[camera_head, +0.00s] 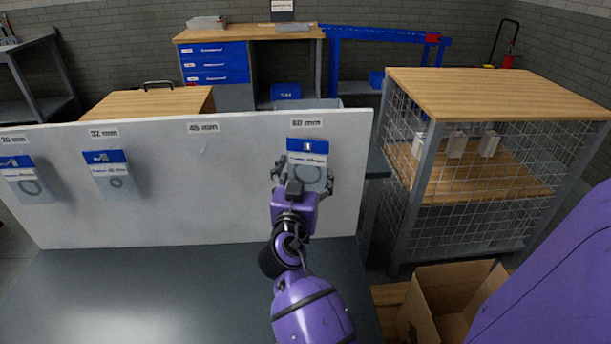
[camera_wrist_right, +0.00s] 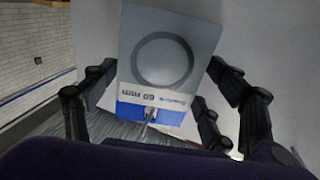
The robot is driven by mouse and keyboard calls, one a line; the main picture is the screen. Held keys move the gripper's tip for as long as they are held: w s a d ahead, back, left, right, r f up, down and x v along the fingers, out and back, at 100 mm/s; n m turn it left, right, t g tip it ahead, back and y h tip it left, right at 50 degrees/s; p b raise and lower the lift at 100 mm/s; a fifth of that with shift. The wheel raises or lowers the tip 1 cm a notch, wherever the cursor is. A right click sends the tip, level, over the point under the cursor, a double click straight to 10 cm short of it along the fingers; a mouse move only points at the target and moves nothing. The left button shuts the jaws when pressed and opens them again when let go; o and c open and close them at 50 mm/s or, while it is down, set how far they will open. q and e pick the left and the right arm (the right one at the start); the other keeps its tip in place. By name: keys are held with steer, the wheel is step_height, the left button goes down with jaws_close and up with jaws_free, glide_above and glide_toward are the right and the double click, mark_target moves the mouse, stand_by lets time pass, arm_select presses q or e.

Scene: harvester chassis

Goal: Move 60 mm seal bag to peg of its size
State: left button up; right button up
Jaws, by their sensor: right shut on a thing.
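The 60 mm seal bag (camera_head: 307,172), a clear bag with a blue and white header and a dark ring, is upright against the white board under the 60 mm label (camera_head: 307,123). In the right wrist view the bag (camera_wrist_right: 165,60) appears upside down with "60 mm" readable. My right gripper (camera_head: 304,180) is shut on the bag, its fingers at both sides. A small metal peg end (camera_wrist_right: 151,115) shows at the header; whether it passes through the hole is hard to tell. My left gripper is not in view.
The white board (camera_head: 240,215) also carries two other seal bags (camera_head: 112,175) (camera_head: 27,180) under smaller labels. The peg under the 45 mm label (camera_head: 203,127) is bare. A mesh cage table (camera_head: 500,95) and an open cardboard box (camera_head: 455,295) stand at right.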

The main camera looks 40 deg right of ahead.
stand_by(0.3)
steer(key=o, duration=0.8)
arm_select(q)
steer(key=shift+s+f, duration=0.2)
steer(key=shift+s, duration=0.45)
arm_select(e)
steer(key=o, duration=0.3)
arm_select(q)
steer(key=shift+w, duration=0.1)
arm_select(e)
steer(key=shift+s, duration=0.1)
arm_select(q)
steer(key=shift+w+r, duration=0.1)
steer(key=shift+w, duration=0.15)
arm_select(e)
steer(key=v, duration=1.2)
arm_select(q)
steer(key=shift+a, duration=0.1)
arm_select(e)
steer(key=shift+a+f, duration=0.1)
